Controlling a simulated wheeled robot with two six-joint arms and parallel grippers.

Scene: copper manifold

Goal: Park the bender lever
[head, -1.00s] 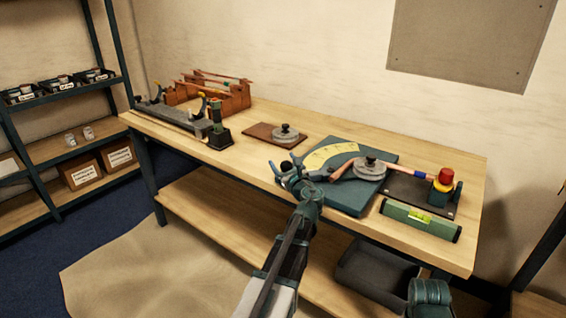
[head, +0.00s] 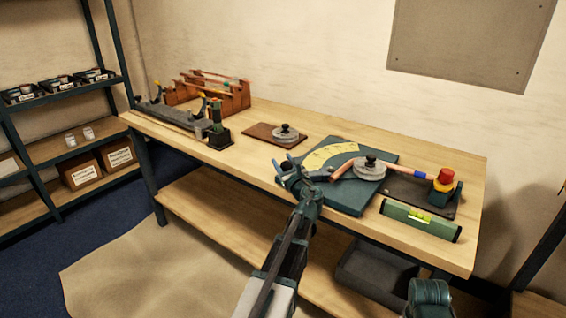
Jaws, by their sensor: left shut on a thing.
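The bender (head: 349,200) is a blue-green plate at the front of the bench with a yellow angle scale (head: 331,154). A grey round former with a black knob (head: 369,166) sits on it, and a copper tube (head: 399,173) runs past it to the right. The bender lever (head: 321,174) points left from the former, low across the plate. My left gripper (head: 287,170) is shut on the lever's outer end, at the plate's left edge. The gripper hides most of the grip. My right gripper is out of view.
A green level (head: 420,219) and a clamp with a red knob (head: 443,184) stand at the right. A second round former (head: 285,134) lies on a brown board behind. A tube cutting fixture (head: 185,120) and wooden rack (head: 225,97) fill the left end. Bare bench lies between.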

